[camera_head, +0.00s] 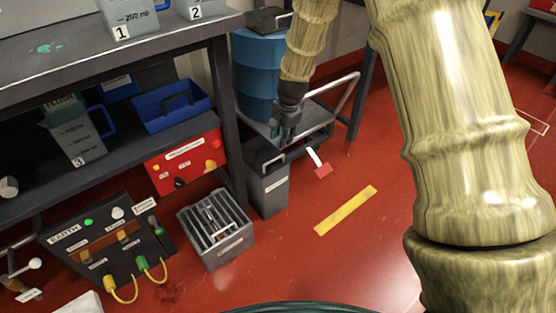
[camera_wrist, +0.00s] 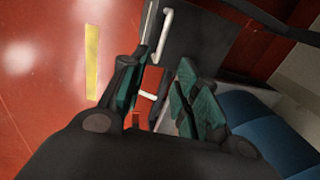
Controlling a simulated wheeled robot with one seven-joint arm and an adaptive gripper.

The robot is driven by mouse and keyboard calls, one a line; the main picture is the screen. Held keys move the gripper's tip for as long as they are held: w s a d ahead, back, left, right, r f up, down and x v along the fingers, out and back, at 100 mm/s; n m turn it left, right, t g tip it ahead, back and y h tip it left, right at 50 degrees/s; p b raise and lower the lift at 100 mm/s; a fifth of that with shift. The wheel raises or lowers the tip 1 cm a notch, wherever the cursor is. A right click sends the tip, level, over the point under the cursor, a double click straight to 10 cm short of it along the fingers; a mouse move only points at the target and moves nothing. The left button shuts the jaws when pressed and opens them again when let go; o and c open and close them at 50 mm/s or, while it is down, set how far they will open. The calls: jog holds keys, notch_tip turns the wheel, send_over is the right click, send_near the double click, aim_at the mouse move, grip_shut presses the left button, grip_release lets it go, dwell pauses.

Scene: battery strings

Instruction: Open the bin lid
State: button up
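The bin (camera_head: 269,194) is a narrow dark grey box standing on the red floor beside the bench leg in the head view. Its top looks closed, though the lid's far edge is hard to make out. My gripper (camera_head: 286,124) points down just above the bin's back edge. Whether it touches the lid is not clear. In the wrist view my gripper (camera_wrist: 163,75) has its two dark green finger pads apart, with nothing clearly held between them. A dark panel with a pale bar (camera_wrist: 163,35) lies beyond the fingertips; I cannot tell whether it belongs to the bin.
A blue drum (camera_head: 259,75) stands on a trolley (camera_head: 318,112) behind my gripper. A slatted grey crate (camera_head: 228,247) sits left of the bin, and the bench (camera_head: 150,45) stands at the left. Floor around the yellow strip (camera_head: 345,210) is clear.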

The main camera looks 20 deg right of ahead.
aim_at(278, 157)
jog(key=f+b, duration=0.1)
jog(key=f, duration=0.2)
jog(key=w+f+b, duration=0.1)
jog(key=f, duration=0.3)
jog(key=w+f+b, duration=0.1)
jog(key=f+b, duration=0.1)
jog(key=f, duration=0.1)
jog(key=shift+a+f, duration=0.25)
jog(key=shift+a, duration=0.1)
grip_shut()
